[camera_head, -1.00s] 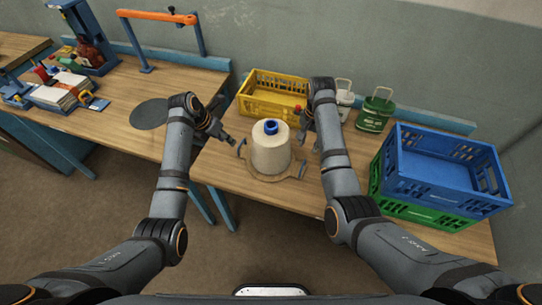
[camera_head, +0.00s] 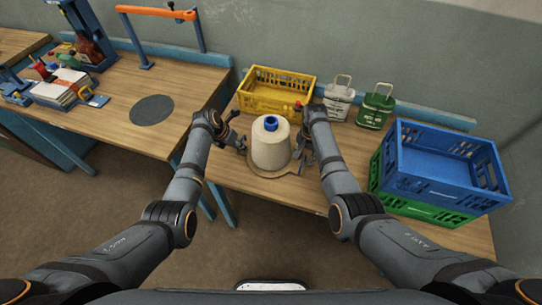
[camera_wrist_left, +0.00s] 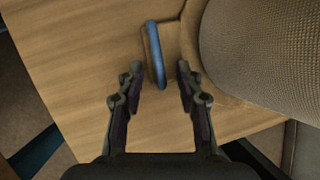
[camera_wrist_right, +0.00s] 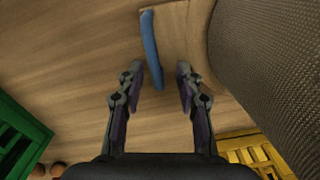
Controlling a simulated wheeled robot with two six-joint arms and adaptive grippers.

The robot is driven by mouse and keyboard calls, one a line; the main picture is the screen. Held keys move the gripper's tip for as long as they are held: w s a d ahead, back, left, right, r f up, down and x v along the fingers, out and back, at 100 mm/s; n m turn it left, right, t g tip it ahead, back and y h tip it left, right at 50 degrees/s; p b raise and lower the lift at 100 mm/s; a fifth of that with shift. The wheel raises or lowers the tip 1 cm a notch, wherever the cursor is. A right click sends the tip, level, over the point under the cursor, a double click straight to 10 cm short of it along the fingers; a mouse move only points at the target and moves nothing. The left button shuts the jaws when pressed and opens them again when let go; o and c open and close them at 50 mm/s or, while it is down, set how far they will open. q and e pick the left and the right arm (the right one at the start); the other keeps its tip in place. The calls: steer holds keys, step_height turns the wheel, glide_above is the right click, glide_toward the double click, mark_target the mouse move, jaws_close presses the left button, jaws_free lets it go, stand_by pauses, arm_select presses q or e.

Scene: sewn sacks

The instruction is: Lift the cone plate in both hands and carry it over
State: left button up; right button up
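The cone plate (camera_head: 283,172) is a light wooden board on the right table, with a large cream thread cone (camera_head: 270,148) with a blue top standing upright on it. My left gripper (camera_head: 241,148) is at the plate's left side. In the left wrist view its fingers (camera_wrist_left: 155,78) are open, with the blue handle (camera_wrist_left: 155,50) between them. My right gripper (camera_head: 302,158) is at the plate's right side. In the right wrist view its fingers (camera_wrist_right: 157,78) are open around the lower end of the other blue handle (camera_wrist_right: 149,45). Neither gripper visibly touches its handle.
A yellow crate (camera_head: 262,105) stands behind the cone. A white container (camera_head: 337,103) and a green container (camera_head: 374,110) stand at the back. A blue crate (camera_head: 430,190) sits on a green crate (camera_head: 400,203) at right. A dark round mat (camera_head: 152,110) lies on the left table, which is partly clear.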

arm_select(q)
steer(key=shift+s, duration=0.1)
steer(key=shift+c, duration=1.2)
arm_select(e)
steer(key=shift+c, duration=1.2)
arm_select(q)
jaws_close()
arm_select(e)
jaws_close()
